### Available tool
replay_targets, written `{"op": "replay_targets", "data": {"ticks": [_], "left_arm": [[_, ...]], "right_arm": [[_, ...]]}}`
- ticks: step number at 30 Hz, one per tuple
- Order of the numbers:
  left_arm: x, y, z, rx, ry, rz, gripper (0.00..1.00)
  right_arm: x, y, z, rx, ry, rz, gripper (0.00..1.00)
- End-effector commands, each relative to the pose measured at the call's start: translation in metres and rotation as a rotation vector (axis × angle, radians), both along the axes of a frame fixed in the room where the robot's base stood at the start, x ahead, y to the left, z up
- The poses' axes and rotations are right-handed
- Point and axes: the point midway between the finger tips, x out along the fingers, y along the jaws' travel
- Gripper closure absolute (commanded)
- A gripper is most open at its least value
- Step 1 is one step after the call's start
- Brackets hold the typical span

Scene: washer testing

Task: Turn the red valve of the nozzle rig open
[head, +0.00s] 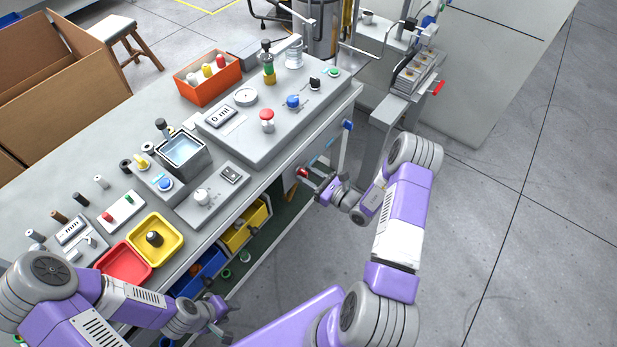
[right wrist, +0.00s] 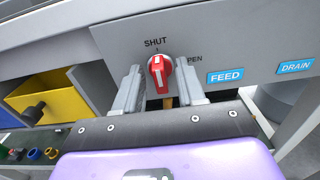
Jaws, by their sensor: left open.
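The red valve (right wrist: 160,72) is on a grey front panel (right wrist: 215,38) in the right wrist view. Its white pointer mark is close to the SHUT label above it; the OPEN label at its right is partly hidden. In the head view the red valve (head: 303,172) shows small at the bench's front side. My right gripper (right wrist: 159,85) is open, with one finger on each side of the valve; I cannot tell whether they touch it. It also shows in the head view (head: 314,184). My left gripper (head: 220,314) is open, low by the bench front, away from the valve.
Blue FEED (right wrist: 226,76) and DRAIN (right wrist: 296,66) labels are right of the valve. A yellow drawer bin (right wrist: 50,98) is at left. The bench top holds a red bin (head: 208,79), a yellow tray (head: 172,228) and a control box (head: 225,140). Open floor lies to the right.

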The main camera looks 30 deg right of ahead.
Motion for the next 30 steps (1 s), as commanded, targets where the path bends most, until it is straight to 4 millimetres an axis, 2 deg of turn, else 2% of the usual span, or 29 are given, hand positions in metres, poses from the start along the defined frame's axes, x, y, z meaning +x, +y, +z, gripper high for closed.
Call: {"op": "replay_targets", "data": {"ticks": [6,14,23,30], "left_arm": [[0.0,-0.0001,0.0001,0.0,0.0,0.0,0.57],[0.0,-0.0001,0.0001,0.0,0.0,0.0,0.57],[-0.0001,-0.0001,0.0008,0.0,0.0,0.0,0.57],[-0.0001,0.0,0.0054,0.0,0.0,0.0,0.57]], "right_arm": [[0.0005,0.0001,0.0003,0.0,0.0,0.0,0.61],[0.0002,0.0001,0.0002,0.0,0.0,0.0,0.99],[0.0,0.0,0.0001,0.009,0.005,0.0,1.0],[-0.0003,-0.0007,0.0004,0.088,0.038,-0.001,1.0]]}}
